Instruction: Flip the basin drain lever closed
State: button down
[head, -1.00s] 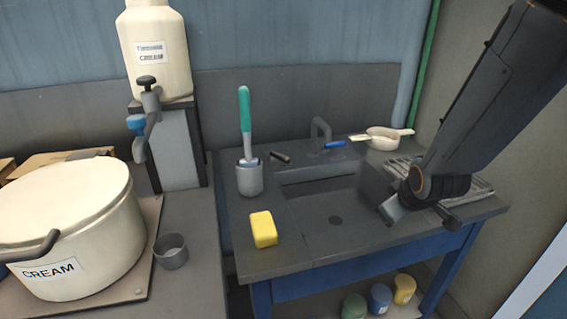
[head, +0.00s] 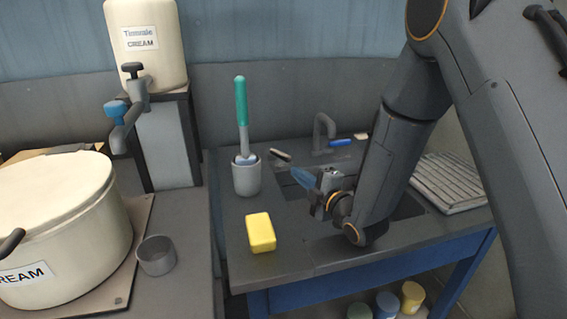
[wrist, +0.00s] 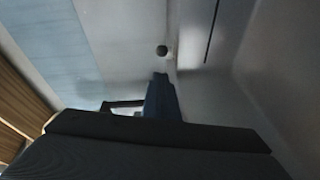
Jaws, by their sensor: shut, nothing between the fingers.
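My gripper (head: 304,178) hangs over the left part of the sink counter, its blue fingers shut and pointing left. The fingers also show in the wrist view (wrist: 161,92), with nothing between them. Two small levers sit at the back of the counter near the grey faucet (head: 322,130). One is a short dark handle (head: 280,155) to the left, behind and left of the fingertips and apart from them in the picture. The other is a blue handle (head: 341,142) to the right. I cannot tell which one works the drain. My arm hides most of the basin and its drain.
A grey cup with a green-handled brush (head: 241,115) stands left of my gripper. A yellow sponge (head: 261,232) lies in front of it. A slatted rack (head: 450,182) is at right. A cream dispenser and a large pot (head: 60,215) occupy the left counter.

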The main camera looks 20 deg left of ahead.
aim_at(282, 171)
dwell(0.3)
jog(key=p+x, duration=0.1)
jog(key=x, duration=0.9)
jog(key=shift+p, duration=0.3)
jog(key=shift+w+d, duration=0.15)
